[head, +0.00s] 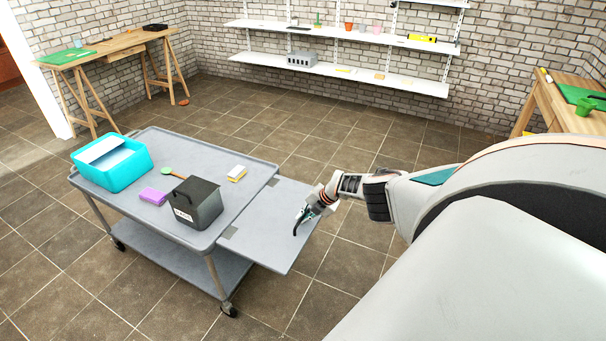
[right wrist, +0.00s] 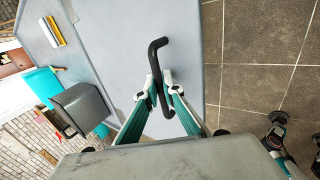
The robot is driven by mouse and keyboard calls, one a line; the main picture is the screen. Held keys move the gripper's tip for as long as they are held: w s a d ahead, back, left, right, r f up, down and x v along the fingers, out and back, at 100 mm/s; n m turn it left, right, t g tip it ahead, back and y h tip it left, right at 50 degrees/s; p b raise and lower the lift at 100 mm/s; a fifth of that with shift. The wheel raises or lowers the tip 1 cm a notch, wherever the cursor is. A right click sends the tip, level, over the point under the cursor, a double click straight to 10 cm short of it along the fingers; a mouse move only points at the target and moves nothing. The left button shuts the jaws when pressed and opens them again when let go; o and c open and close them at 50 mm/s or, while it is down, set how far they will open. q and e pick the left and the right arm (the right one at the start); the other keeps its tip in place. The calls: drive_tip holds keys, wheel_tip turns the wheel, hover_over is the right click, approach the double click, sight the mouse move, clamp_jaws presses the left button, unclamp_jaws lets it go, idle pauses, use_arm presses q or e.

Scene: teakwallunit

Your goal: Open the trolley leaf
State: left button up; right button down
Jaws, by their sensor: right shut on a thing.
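The grey trolley (head: 225,165) stands left of centre in the head view. Its leaf (head: 262,215) sticks out from the trolley's right side and looks about level with the top. The leaf (right wrist: 185,45) also shows in the right wrist view, with a bent black handle (right wrist: 154,55) on it. My right gripper (head: 304,214) is at the leaf's outer part. In the right wrist view its fingertips (right wrist: 154,84) are shut around the handle's bar. The leaf's underside is hidden.
Wall shelves (head: 340,72) and workbenches stand farther off. The tiled floor around the trolley is clear.

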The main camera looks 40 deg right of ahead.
drive_tip(key=shift+w+a+r, duration=0.25)
drive_tip(key=shift+w+a, duration=0.1)
drive_tip(key=shift+w, duration=0.05)
drive_tip(key=c, duration=2.5)
unclamp_jaws()
drive_tip(key=shift+s+d+f, duration=0.15)
drive_tip(key=shift+s+d+r, duration=0.35)
drive_tip(key=shift+d+r, duration=0.05)
drive_tip(key=shift+r, duration=0.15)
drive_tip(key=shift+s+r, duration=0.45)
drive_tip(key=shift+r, duration=0.15)
drive_tip(key=shift+v, duration=4.55)
drive_tip(key=shift+w+a, duration=0.1)
